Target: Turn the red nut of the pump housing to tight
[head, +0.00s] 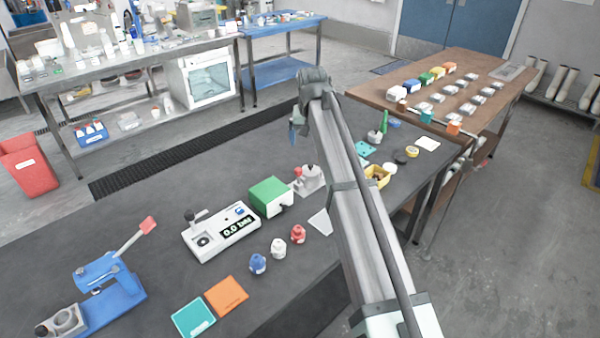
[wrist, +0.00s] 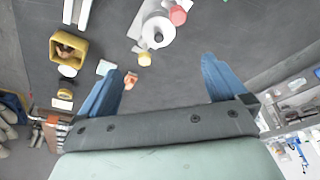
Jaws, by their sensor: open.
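The pump housing (head: 312,182) is a light grey round body on a plate, standing on the dark table partly beside my arm. A small red part (head: 297,172), apparently the red nut, shows at its left side. In the wrist view the grey housing (wrist: 158,28) is near the top, with the red nut (wrist: 178,15) at its upper right and a yellowish knob (wrist: 145,59) below. My gripper (wrist: 162,64) is open and empty, its blue fingers wide apart. It is above the table; in the head view only part of a blue finger (head: 293,134) shows. The nut's tightness cannot be told.
A green box (head: 268,192) and a gauge reading 0.0 bar (head: 222,232) stand left of the housing. Blue, white and red small bottles (head: 298,235) stand in front. A yellow bin (head: 384,181) is to the right. A blue lever press (head: 108,278) is at front left.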

